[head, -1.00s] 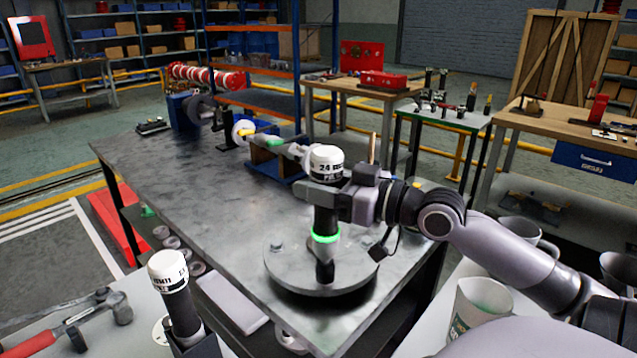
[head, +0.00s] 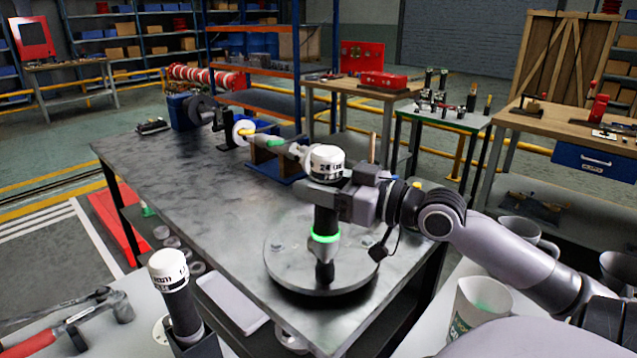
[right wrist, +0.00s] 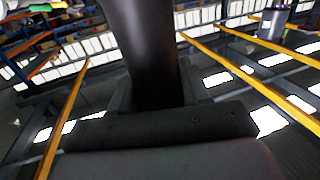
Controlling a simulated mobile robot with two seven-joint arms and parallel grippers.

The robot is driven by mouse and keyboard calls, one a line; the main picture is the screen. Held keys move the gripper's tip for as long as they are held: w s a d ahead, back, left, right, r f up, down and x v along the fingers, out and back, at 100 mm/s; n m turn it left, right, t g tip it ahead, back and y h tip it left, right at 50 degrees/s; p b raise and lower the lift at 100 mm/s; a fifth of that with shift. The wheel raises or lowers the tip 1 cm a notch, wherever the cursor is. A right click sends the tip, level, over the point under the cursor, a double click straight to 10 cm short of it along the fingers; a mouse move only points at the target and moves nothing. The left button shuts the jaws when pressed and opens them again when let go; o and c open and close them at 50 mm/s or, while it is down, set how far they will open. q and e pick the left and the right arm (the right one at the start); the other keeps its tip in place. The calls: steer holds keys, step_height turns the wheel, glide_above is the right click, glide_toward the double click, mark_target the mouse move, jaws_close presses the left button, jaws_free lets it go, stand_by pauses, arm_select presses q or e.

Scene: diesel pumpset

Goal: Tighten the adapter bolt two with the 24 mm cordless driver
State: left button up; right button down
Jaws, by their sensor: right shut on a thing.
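The 24 mm cordless driver (head: 326,216) has a white cap marked 24, a dark body and a lit green ring. My right gripper (head: 335,203) is shut around its body and holds it upright. The driver's nose points down onto the round metal adapter plate (head: 290,272) at the near end of the bench. The bolt under the nose is hidden. Another bolt head (head: 277,244) shows at the plate's left. In the right wrist view the dark driver body (right wrist: 140,50) stands between the jaws. My left gripper is not in view.
A second white-capped driver (head: 178,290) stands in a holder at the lower left, near a red-handled hammer (head: 70,328). A white jug (head: 478,308) stands at the right.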

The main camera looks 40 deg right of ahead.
mark_target(313, 151)
steer(key=shift+w+d+r+p, duration=0.1)
steer(key=shift+r+p, duration=0.4)
steer(key=shift+p, duration=0.2)
steer(key=shift+r+p, duration=1.95)
steer(key=shift+r, duration=0.35)
